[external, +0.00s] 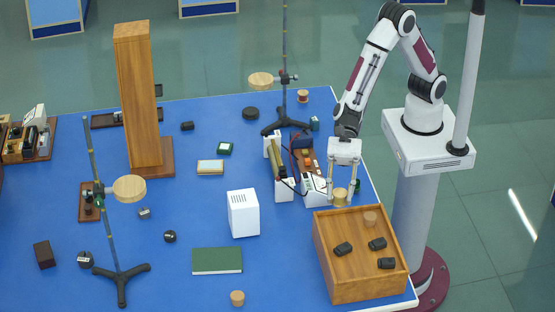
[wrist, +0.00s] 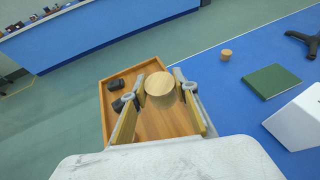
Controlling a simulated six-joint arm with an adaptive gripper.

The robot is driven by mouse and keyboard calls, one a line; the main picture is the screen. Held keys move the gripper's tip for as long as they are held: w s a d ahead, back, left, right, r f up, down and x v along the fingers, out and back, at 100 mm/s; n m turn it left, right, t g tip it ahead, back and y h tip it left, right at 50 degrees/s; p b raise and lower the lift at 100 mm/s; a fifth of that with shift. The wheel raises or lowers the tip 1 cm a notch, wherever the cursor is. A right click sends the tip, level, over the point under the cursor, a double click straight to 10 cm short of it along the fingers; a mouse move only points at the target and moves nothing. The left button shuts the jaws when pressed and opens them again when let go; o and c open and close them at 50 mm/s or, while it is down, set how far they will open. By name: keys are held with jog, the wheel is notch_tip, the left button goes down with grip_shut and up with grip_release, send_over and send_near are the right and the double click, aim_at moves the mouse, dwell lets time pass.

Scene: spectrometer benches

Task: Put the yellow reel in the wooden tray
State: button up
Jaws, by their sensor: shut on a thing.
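My gripper (external: 342,198) is shut on the yellow reel (external: 340,196), a short pale-yellow cylinder. In the wrist view the reel's round face (wrist: 160,84) shows between the two fingers. The wooden tray (external: 333,277) stands at the table's front right corner. In the external view the reel is at the tray's back edge, above table level; its exact height is hard to tell. In the wrist view the reel overlaps the tray (wrist: 148,128). Several items lie in the tray: black pieces (external: 377,243) and a small tan cylinder (external: 370,218).
Benchtop instruments (external: 312,188) stand close behind and left of my gripper. A white box (external: 243,213), a green book (external: 217,261) and a small cork-like cylinder (external: 237,298) are left of the tray. Stands with tall rods (external: 285,50) and a wooden column (external: 140,95) rise farther left.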

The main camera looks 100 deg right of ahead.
send_over(337, 228)
jog(key=shift+f, duration=3.1)
jog(key=shift+f, duration=1.85)
jog(key=shift+f, duration=0.15)
jog(key=o, duration=1)
jog(key=shift+r+v, duration=0.1)
jog(key=shift+v, duration=1.8)
jog(key=shift+r+v, duration=0.15)
jog(key=shift+v, duration=1.8)
jog(key=shift+a, duration=0.1)
